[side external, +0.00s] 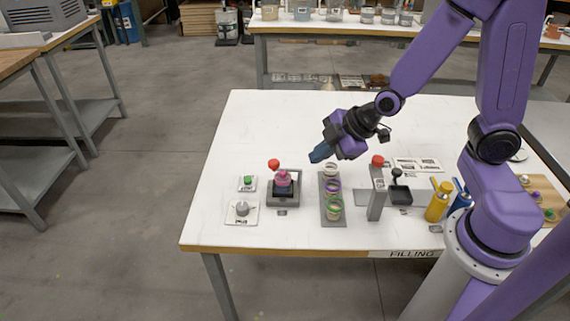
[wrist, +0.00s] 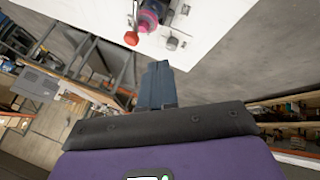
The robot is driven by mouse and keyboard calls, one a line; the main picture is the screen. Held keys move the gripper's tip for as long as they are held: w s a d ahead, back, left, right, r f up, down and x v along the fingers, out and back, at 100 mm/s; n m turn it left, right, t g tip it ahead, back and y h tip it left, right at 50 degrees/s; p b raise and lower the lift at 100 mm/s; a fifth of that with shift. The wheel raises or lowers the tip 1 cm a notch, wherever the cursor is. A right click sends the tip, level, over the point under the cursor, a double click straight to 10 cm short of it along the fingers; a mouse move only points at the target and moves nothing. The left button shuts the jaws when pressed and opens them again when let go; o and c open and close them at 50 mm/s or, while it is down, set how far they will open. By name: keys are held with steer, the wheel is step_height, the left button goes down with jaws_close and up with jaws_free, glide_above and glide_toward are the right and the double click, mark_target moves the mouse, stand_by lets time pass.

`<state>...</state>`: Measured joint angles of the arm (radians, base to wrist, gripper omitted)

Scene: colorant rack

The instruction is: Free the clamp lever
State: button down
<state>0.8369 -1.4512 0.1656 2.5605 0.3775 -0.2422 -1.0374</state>
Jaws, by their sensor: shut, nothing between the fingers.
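In the wrist view the red knob (wrist: 131,38) is beside the pink piece (wrist: 149,20), near the top edge. My gripper (side external: 318,154) is shut and empty, in the air to the right of the fixture and higher than it, apart from the knob. Its blue fingers (wrist: 157,70) lie together in the wrist view. The lever's shaft is too small to make out clearly.
A tray with several small jars (side external: 332,188) stands right of the fixture. A grey post with a red top (side external: 376,198) and a yellow bottle (side external: 438,203) are farther right. The table's back left is clear.

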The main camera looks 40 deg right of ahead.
steer(key=shift+w+f, duration=0.1)
steer(key=shift+f, duration=0.05)
steer(key=x, duration=0.3)
steer(key=w+x, duration=0.1)
steer(key=x, duration=0.3)
steer(key=r+x, duration=0.1)
steer(key=x, duration=0.2)
steer(key=shift+w+d+f, duration=0.25)
steer(key=shift+w+f, duration=0.1)
steer(key=shift+w, duration=0.15)
steer(key=shift+w+d, duration=0.15)
steer(key=shift+w, duration=0.7)
